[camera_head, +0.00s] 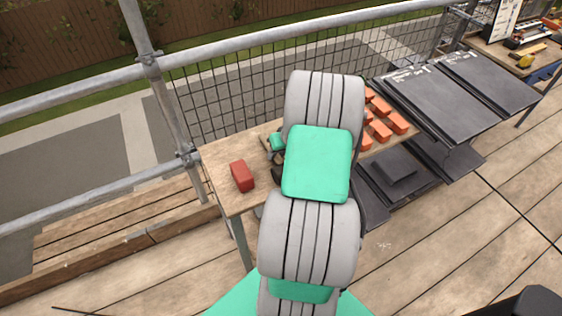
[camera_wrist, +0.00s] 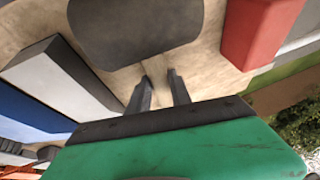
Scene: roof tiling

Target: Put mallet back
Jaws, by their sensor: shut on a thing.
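My gripper (camera_wrist: 162,78) shows in the wrist view as two dark fingers, close together over a pale wooden bench top. A dark grey, rounded block, which looks like the mallet's head (camera_wrist: 135,28), lies just past the fingertips. The fingers are shut on what I take to be the mallet's handle; the grip itself is hard to make out. In the head view my arm hides most of the gripper and the mallet above the wooden bench (camera_head: 228,202). I cannot tell whether the mallet touches the bench.
A red block (camera_head: 242,176) stands on the bench's left part; it also shows in the wrist view (camera_wrist: 262,28). A grey-white box (camera_wrist: 62,78) lies left of the fingers. Orange pieces (camera_head: 380,130) and dark tiles (camera_head: 440,98) lie to the right. A metal railing (camera_head: 230,45) runs behind.

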